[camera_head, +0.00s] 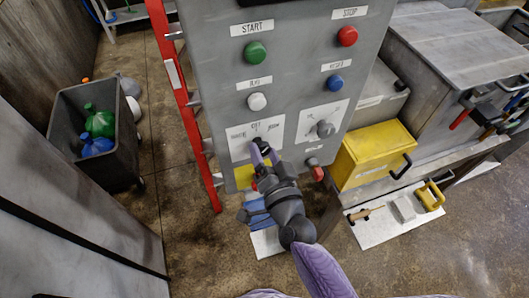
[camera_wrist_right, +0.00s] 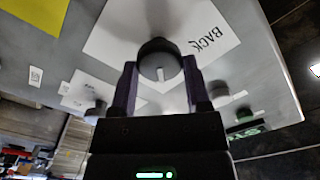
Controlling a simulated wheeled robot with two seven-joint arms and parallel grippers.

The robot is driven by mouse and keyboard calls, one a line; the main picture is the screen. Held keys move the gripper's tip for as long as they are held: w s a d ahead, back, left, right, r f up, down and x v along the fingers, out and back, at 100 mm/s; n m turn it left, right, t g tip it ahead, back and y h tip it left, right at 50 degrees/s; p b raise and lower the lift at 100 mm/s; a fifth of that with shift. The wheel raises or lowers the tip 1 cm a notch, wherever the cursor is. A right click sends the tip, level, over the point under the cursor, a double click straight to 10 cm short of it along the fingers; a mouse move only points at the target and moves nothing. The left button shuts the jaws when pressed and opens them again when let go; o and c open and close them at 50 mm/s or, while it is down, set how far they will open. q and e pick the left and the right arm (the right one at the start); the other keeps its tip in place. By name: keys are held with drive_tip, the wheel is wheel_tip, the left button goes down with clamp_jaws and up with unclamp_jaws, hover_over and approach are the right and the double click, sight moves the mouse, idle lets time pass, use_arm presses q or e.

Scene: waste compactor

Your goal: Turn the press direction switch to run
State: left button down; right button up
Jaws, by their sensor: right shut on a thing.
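The grey control panel (camera_head: 285,60) holds a dark round switch knob (camera_head: 261,146) on a white label plate (camera_head: 243,133) at lower left. The knob also shows in the right wrist view (camera_wrist_right: 158,54), with a small white mark on it and the word BACK on the plate beside it. My right gripper (camera_head: 264,154) is at this knob, its purple fingers on either side of it and shut on it. The gripper hides part of the knob and plate in the head view. My left gripper is not in view.
A second knob (camera_head: 326,129) sits on the plate to the right. Green (camera_head: 255,52), red (camera_head: 347,36), white (camera_head: 257,102) and blue (camera_head: 334,82) buttons are above. A red ladder-like frame (camera_head: 176,95) stands left of the panel; a yellow box (camera_head: 372,153) is right.

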drive_tip(key=shift+m, duration=0.8)
drive_tip(key=o, duration=1.3)
drive_tip(key=b+v, duration=0.1)
drive_tip(key=v, duration=0.9)
